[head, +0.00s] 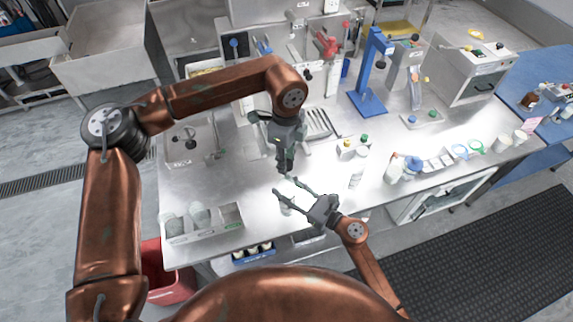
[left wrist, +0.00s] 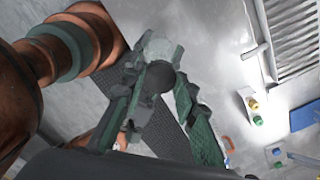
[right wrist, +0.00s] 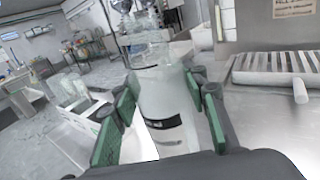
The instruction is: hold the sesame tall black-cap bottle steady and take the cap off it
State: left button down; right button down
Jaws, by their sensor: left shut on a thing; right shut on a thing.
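The sesame tall black-cap bottle (right wrist: 166,98) stands upright between the fingers of my right gripper (right wrist: 160,112). Its body is pale and see-through, with a dark label band low down. In the head view the bottle (head: 287,203) is small and partly covered by the right gripper (head: 292,196), which is shut on it from the right. My left gripper (head: 285,168) points down just above the bottle. In the left wrist view the left gripper (left wrist: 163,75) is shut on the round black cap (left wrist: 155,78). I cannot tell whether the cap still touches the bottle's neck.
A white tray (head: 203,233) with clear cups lies on the table at the left. Another pale bottle (head: 357,170) stands to the right of the grippers. A blue stand (head: 368,100) is at the back. The steel tabletop (head: 250,190) around the bottle is mostly clear.

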jog(key=c, duration=1.1)
grip_release()
